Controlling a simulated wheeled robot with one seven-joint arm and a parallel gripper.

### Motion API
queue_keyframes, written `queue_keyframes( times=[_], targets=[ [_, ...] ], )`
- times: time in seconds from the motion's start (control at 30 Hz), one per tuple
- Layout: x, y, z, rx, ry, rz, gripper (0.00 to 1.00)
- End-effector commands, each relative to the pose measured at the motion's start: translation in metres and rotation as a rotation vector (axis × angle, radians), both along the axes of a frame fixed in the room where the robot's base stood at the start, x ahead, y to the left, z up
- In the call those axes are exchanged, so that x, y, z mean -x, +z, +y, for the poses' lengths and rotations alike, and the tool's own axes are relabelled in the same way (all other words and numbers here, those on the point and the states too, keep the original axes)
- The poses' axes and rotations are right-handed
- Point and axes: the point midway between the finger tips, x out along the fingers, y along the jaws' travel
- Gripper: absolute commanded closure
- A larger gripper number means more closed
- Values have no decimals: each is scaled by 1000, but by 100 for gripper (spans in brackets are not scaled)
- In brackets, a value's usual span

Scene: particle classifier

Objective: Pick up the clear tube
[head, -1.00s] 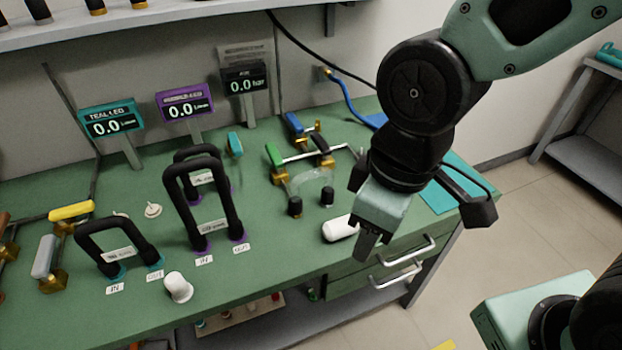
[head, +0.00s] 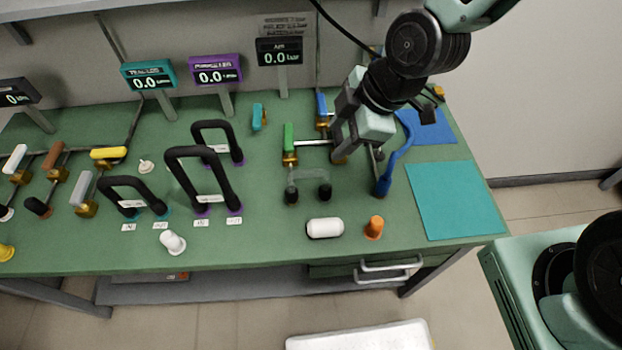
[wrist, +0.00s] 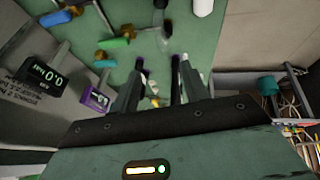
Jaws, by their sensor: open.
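The clear tube (head: 307,174) is a faint transparent arch with a black cuff at each end. It stands on the green bench in the middle of the head view, behind the white capsule. My gripper (head: 354,150) is above the bench, to the right of the tube and farther back, apart from it in the picture. In the wrist view my gripper (wrist: 162,75) has its two fingers spread with a gap between them.
Green-handled (head: 289,138) and blue-handled (head: 321,104) brass valves stand close behind the tube. A white capsule (head: 324,228) and an orange plug (head: 374,227) lie in front. Black arched tubes (head: 205,180) stand to the left. The teal mat (head: 456,200) at right is clear.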

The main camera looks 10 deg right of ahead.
Motion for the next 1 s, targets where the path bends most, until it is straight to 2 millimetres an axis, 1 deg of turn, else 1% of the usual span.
queue_keyframes(
  times=[0.03, 0.2, 0.5, 0.7, 0.87, 1.0],
  targets=[
    [0, -9, 4, 2, 3, 3, 55],
    [-5, -37, 15, 4, 2, 5, 55],
    [-15, -80, 33, 4, -1, 6, 55],
    [-19, -96, 39, 2, -3, 3, 55],
    [-20, -101, 41, 2, -2, 4, 55],
    [-21, -111, 45, 2, -3, 5, 55]
  ],
)
